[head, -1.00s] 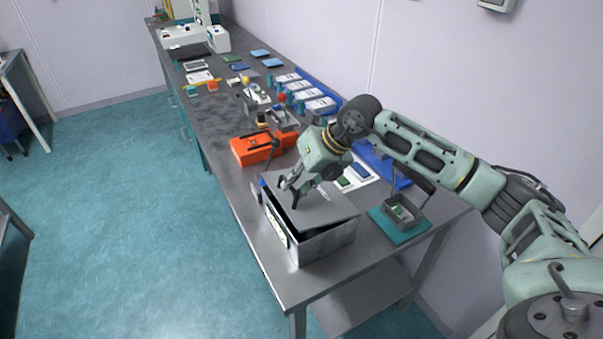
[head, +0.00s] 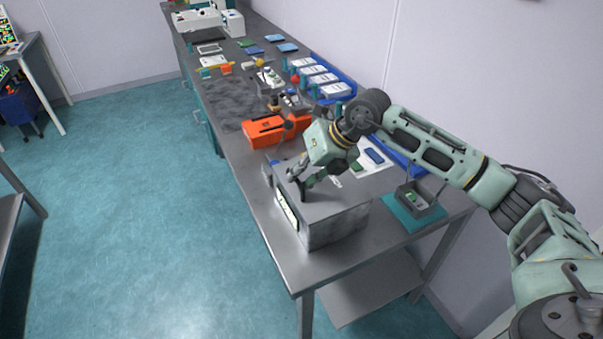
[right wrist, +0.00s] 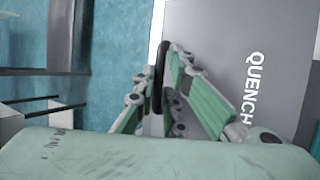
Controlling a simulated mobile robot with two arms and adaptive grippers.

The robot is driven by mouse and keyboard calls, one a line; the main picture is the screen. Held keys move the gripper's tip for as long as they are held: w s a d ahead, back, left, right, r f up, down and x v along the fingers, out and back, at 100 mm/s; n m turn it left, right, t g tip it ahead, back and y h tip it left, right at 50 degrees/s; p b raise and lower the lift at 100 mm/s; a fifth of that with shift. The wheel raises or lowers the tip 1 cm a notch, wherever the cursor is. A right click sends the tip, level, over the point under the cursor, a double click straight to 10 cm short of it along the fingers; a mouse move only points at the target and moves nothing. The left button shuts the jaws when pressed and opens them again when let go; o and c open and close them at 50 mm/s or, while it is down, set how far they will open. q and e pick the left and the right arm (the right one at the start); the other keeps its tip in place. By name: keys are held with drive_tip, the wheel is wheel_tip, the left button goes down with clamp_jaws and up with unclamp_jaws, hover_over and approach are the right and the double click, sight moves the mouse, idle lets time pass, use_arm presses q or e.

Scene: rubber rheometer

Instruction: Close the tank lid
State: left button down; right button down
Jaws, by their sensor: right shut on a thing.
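The tank (head: 338,227) is a grey metal box at the near end of the bench in the head view. Its flat grey lid (head: 340,201) lies level over the top, with no clear gap in the head view. The lid, printed QUENCH, also fills the right part of the right wrist view (right wrist: 215,40). My right gripper (head: 300,188) is at the lid's left side, pointing down. In the right wrist view, my right gripper (right wrist: 160,85) is shut around a dark upright handle (right wrist: 158,75) by the lid's edge. My left gripper is not in view.
An orange case (head: 265,131) lies behind the tank. A small open grey box (head: 416,202) stands on a teal mat (head: 405,222) to the right. White cards and blue trays line the wall side. The floor left of the bench is clear.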

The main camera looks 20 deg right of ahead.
drive_tip(key=c, duration=2.1)
unclamp_jaws()
drive_tip(key=shift+s+a+f, duration=0.45)
drive_tip(key=shift+a, duration=0.2)
drive_tip(key=shift+o, duration=1.2)
drive_tip(key=shift+a, duration=0.25)
drive_tip(key=shift+d, duration=0.15)
drive_tip(key=shift+d+r, duration=0.1)
drive_tip(key=shift+r, duration=0.05)
drive_tip(key=v, duration=1.2)
drive_tip(key=shift+w, duration=0.4)
